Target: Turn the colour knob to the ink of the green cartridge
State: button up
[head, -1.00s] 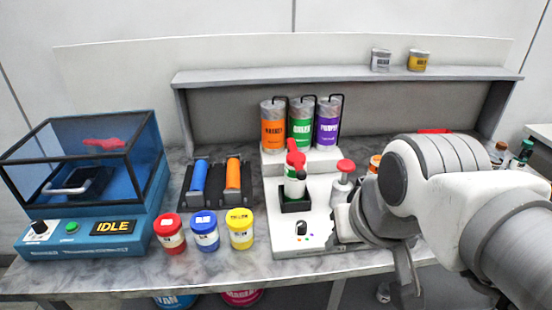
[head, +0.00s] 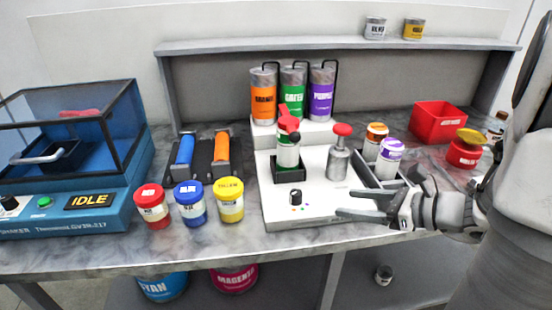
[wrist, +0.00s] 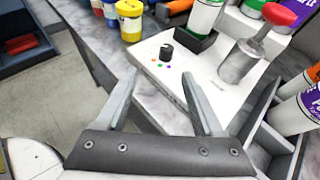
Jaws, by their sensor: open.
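The black colour knob (head: 296,196) stands on the front of the white dispenser base (head: 277,214), with small coloured dots before it. It also shows in the wrist view (wrist: 167,52), beyond my fingertips; its pointing direction is too small to tell. The green cartridge (head: 292,97) stands at the back between the orange cartridge (head: 263,101) and the purple cartridge (head: 321,98). My gripper (head: 346,203) is open and empty, right of the knob, its fingers pointing left in the head view. In the wrist view (wrist: 160,78) the fingers are apart and touch nothing.
A bottle with a red top (head: 288,152) sits in a dark holder behind the knob. A red-topped pump (head: 339,157) stands right of it. Red, blue and yellow jars (head: 229,205) stand left. A grey tray holds orange and purple jars (head: 389,160) at right.

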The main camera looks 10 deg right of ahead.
aim_at(298, 193)
jog(key=shift+m+t, duration=0.4)
jog(key=x, duration=0.5)
jog(key=b+x, duration=0.1)
jog(key=x, duration=0.5)
jog(key=d+b+x, duration=0.1)
jog(key=x, duration=0.5)
jog(key=shift+w+f, duration=0.35)
grip_shut()
